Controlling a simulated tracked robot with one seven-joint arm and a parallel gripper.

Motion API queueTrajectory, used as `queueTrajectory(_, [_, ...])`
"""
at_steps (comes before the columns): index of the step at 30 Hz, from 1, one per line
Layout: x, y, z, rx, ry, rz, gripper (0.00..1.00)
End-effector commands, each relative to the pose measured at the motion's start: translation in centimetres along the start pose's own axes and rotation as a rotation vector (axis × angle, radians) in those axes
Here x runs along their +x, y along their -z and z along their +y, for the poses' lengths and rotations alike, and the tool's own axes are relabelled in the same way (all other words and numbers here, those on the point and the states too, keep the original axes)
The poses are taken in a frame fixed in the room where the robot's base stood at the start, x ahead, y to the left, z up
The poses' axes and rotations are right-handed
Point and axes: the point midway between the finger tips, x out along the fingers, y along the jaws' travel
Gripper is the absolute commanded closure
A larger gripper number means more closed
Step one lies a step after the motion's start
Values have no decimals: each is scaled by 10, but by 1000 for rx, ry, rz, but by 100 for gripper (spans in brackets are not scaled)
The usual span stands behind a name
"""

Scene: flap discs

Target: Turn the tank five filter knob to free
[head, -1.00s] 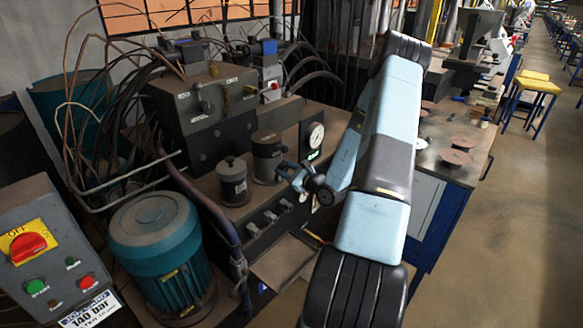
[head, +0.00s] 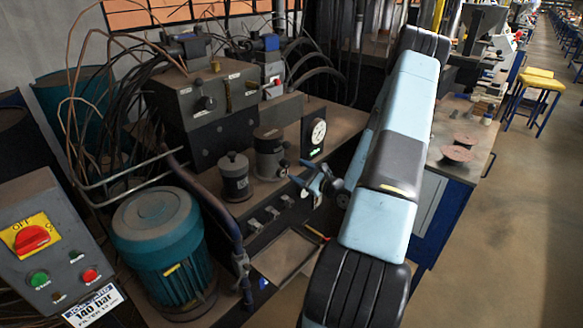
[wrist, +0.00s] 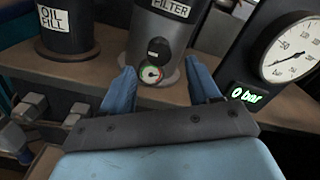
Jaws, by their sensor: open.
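The filter housing (head: 269,152) is a dark grey cylinder on the power unit's tank top. In the wrist view the filter housing (wrist: 168,25) bears a FILTER label, a black round fitting (wrist: 158,47) and below it a small dial-like part (wrist: 151,74) with a coloured ring. I cannot tell which is the knob, nor read its setting. My gripper (wrist: 161,68) is open, its blue fingers either side of the lower housing in the picture and empty. In the head view my gripper (head: 303,177) is just right of and below the housing, apparently apart from it. No tank number is readable.
An OIL FILL canister (wrist: 68,25) stands left of the filter. A pressure gauge (head: 318,131) showing 0 bar stands close on the right. Levers (head: 271,212) line the front below. A teal motor (head: 160,235) and control box (head: 50,245) stand at left.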

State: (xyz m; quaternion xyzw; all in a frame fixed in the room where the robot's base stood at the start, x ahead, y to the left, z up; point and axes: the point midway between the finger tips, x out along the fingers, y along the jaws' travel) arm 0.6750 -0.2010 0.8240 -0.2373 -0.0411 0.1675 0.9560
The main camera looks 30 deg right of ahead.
Motion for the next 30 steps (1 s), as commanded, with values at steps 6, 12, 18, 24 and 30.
queueTrajectory(6, [-41, 1, -1, -1, 2, 2, 39])
queueTrajectory(12, [-65, 1, -1, -2, 0, 0, 39])
queueTrajectory(18, [-74, 1, -1, -2, 1, 0, 39])
queueTrajectory(24, [-74, 1, -1, -2, 1, 0, 39])
queueTrajectory(30, [-74, 1, -1, -1, 1, 0, 39])
